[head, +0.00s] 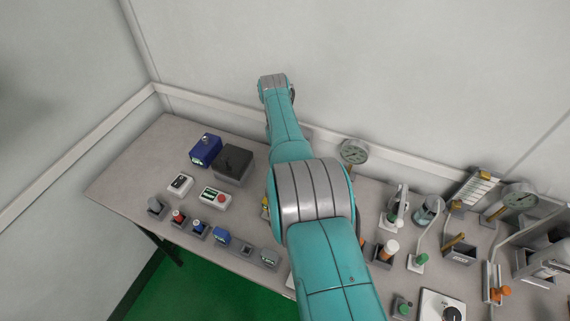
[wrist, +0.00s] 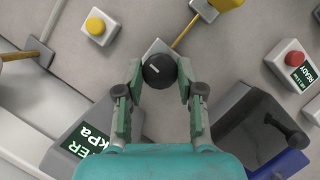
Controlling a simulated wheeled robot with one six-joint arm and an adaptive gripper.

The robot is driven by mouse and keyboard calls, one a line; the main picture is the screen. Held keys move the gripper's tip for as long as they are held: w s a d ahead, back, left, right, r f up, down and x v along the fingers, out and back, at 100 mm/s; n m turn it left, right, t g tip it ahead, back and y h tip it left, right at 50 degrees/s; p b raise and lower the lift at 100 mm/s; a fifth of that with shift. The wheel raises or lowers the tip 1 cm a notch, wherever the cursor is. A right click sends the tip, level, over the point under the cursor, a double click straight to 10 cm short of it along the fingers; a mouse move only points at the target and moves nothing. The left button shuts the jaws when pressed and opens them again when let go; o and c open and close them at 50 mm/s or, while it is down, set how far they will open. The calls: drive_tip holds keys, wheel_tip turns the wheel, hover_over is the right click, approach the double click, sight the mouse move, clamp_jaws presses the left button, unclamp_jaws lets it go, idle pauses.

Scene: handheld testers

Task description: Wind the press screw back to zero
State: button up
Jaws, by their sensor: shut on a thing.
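My gripper (wrist: 160,82) is shut on a round black knob (wrist: 159,70) with a short white mark on its face. The two fingers press on its left and right sides. The knob sits over a small grey block (wrist: 157,47), mostly hidden beneath it. I cannot tell from the frames whether this knob is the press screw. A display (wrist: 84,138) reading kPa stands at lower left in the wrist view, partly cut off. In the head view my arm hides my gripper and the knob.
A yellow button box (wrist: 97,27), a yellow rod (wrist: 184,34) and a red button box (wrist: 292,60) surround my gripper. A black block (head: 232,165) and blue tester (head: 206,150) stand left of my arm. Gauges and fixtures crowd the right; the table's far left is clear.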

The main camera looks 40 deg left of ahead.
drive_tip(key=shift+f+n, duration=0.1)
drive_tip(key=shift+n, duration=0.6)
drive_tip(key=shift+t, duration=0.3)
drive_tip(key=o, duration=1.1)
drive_tip(key=shift+o, duration=0.2)
